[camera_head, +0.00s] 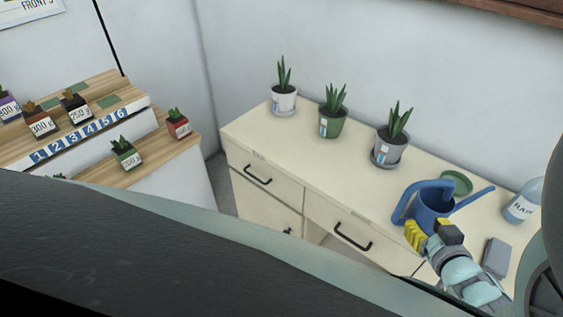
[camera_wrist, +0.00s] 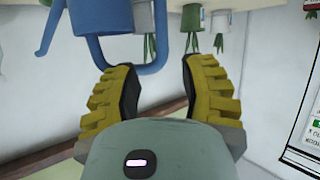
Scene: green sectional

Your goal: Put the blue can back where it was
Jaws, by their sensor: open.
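The blue can (camera_head: 428,208) is a watering can standing upright on the cream cabinet top (camera_head: 350,178), its spout pointing right and its loop handle on the left. My gripper (camera_head: 432,236), with yellow ridged fingers, is at the near side of the can in the head view. In the wrist view, which is upside down, the blue can (camera_wrist: 102,16) is at the top left. Its handle lies at the tips of my open gripper (camera_wrist: 158,76), in or just beyond the gap. I cannot tell whether a finger touches it.
A green saucer (camera_head: 456,183) sits behind the can. A bottle (camera_head: 522,203) and a grey box (camera_head: 497,257) are to its right. Potted plants stand left, the nearest in a grey pot (camera_head: 388,150). Cabinet top between the plants and the front edge is clear.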

